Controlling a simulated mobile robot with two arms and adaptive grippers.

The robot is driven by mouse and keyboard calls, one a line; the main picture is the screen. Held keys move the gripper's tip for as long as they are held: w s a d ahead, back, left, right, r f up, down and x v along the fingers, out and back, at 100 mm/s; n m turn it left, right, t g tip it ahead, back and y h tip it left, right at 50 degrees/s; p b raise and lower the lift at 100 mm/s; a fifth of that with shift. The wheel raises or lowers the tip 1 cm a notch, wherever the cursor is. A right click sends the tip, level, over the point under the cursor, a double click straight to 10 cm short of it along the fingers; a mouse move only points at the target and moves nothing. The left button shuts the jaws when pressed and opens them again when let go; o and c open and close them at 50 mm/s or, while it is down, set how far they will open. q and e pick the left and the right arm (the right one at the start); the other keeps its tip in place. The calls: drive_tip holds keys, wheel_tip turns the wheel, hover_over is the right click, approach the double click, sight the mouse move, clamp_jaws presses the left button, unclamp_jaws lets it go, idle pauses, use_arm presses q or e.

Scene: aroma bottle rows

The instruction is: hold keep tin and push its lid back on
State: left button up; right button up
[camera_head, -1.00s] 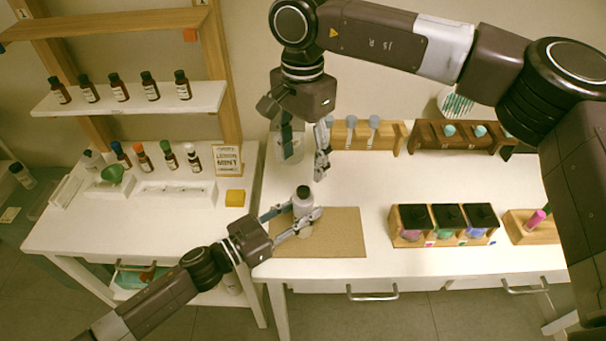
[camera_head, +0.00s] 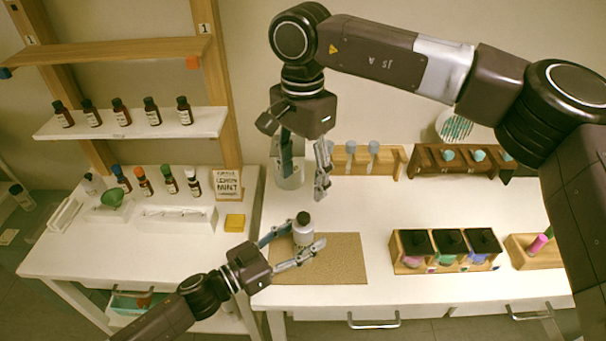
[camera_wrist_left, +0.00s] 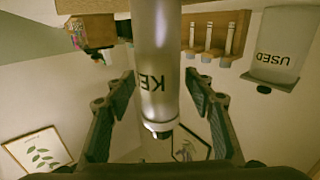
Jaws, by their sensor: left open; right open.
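The keep tin (camera_head: 303,237) is a pale cylinder with a dark top, standing upright on the brown mat (camera_head: 345,258). In the left wrist view the tin (camera_wrist_left: 157,50) shows large and upside down, with the letters "KE" visible. My left gripper (camera_head: 306,236) is open around the tin, one finger on each side. In the wrist view its fingers (camera_wrist_left: 157,105) stand apart from the tin's sides. My right gripper (camera_head: 304,182) is open and empty, pointing down above and behind the tin. I cannot tell whether the dark top is the lid or how it sits.
A jar marked "USED" (camera_wrist_left: 275,50) stands behind, partly hidden by my right gripper in the head view. A wooden box with dark-lidded jars (camera_head: 410,268) stands right of the mat. Wooden racks (camera_head: 430,160) line the back. The bench between is clear.

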use_arm(q)
drive_tip(key=v, duration=1)
drive_tip(key=shift+s+a+f, duration=0.1)
drive_tip(key=shift+s+a, duration=0.05)
drive_tip(key=shift+a, duration=0.05)
drive_tip(key=shift+s+a, duration=0.4)
drive_tip(key=shift+a, duration=0.2)
